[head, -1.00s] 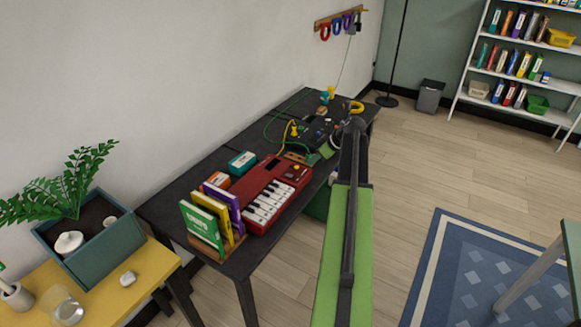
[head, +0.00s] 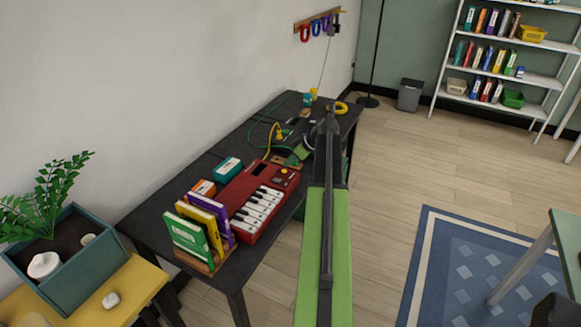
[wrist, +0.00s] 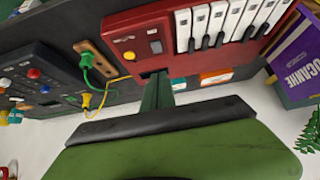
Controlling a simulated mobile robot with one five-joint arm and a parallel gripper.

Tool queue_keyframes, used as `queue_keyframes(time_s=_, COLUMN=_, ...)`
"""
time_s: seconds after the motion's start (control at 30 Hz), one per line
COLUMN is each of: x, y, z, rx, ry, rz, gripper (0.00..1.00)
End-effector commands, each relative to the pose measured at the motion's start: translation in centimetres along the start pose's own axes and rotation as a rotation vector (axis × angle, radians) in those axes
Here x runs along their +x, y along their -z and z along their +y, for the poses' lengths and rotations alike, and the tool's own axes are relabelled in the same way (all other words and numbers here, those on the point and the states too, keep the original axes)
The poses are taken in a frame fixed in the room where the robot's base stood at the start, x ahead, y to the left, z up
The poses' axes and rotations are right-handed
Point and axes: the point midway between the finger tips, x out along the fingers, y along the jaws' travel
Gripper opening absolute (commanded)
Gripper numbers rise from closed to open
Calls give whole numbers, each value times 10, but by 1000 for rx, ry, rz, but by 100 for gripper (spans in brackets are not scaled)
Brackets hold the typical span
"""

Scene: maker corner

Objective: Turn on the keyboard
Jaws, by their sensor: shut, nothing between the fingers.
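The keyboard (head: 243,190) is red with white and black keys and lies on the dark desk. In the wrist view, the keyboard's red panel (wrist: 118,33) shows at the top, with a small yellow knob and a red button. My gripper (head: 298,154) is shut and empty, just off the keyboard's far end. In the wrist view its fingertips (wrist: 155,78) appear close to the panel's edge. I cannot tell whether they touch it. Whether the keyboard is on is not clear.
Books (head: 203,222) stand at the desk's near end. A teal box (head: 228,168) sits along the wall side.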

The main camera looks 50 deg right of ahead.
Motion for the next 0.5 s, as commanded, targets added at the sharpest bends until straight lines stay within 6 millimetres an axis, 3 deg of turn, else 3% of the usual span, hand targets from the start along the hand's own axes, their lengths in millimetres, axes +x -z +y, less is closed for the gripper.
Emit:
queue_keyframes(time_s=0.03, x=19, y=-6, z=1, rx=-1, ry=0, rz=0, gripper=0)
queue_keyframes(time_s=0.3, x=76, y=-12, z=2, rx=2, ry=-2, rz=0, gripper=0)
queue_keyframes(time_s=0.5, x=92, y=-31, z=2, rx=3, ry=-3, rz=0, gripper=0)
